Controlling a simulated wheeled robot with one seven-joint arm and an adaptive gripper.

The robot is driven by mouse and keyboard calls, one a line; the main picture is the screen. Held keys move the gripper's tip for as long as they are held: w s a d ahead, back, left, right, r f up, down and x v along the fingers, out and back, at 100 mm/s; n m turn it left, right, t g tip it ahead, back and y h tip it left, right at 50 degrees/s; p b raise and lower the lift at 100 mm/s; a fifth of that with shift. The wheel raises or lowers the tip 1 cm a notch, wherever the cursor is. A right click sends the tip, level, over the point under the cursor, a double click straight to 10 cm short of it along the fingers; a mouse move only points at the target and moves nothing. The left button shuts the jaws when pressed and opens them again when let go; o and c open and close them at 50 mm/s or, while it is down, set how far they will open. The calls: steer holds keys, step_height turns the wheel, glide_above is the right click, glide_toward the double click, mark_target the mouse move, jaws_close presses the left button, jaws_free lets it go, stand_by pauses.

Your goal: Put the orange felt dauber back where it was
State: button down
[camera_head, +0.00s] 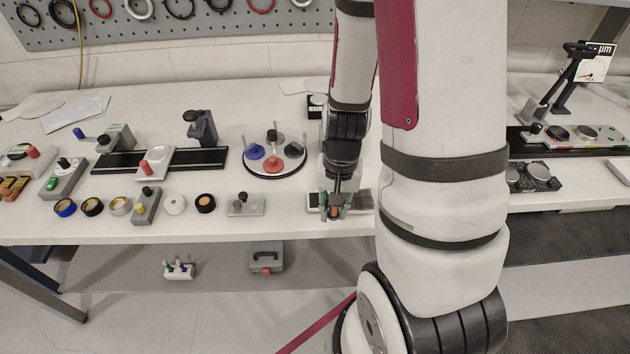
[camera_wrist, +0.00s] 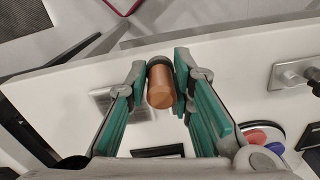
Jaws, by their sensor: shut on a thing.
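The orange felt dauber (camera_wrist: 161,88) is a short orange-brown cylinder with a dark band at one end. It sits between the teal-padded fingertips of my gripper (camera_wrist: 162,76), which is shut on it. In the head view my gripper (camera_head: 334,207) is low over the front part of the bench, and a bit of the dauber (camera_head: 335,213) shows orange between the fingers. A grey metal plate (camera_head: 316,201) lies behind and beside the gripper; it also shows in the wrist view (camera_wrist: 106,98). Whether the dauber touches anything below is hidden.
A grey block with a knob (camera_head: 245,205) is left of my gripper, beside several round pots (camera_head: 175,204). The bench's front edge (camera_head: 280,238) is close. My arm hides the bench to the right.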

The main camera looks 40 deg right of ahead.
steer(key=w+d, duration=0.2)
steer(key=w, duration=0.2)
steer(key=w+d+f, duration=0.1)
steer(key=w+d, duration=0.1)
steer(key=w, duration=0.3)
steer(key=w+d, duration=0.2)
steer(key=w, duration=0.3)
steer(key=shift+d+f, duration=0.2)
steer(key=shift+f, duration=0.1)
steer(key=shift+w+f+p, duration=0.15)
steer(key=shift+f+p, duration=0.45)
steer(key=shift+f, duration=1.15)
steer(key=shift+f, duration=0.1)
steer(key=c, duration=1.7)
jaws_free()
steer(key=o, duration=0.3)
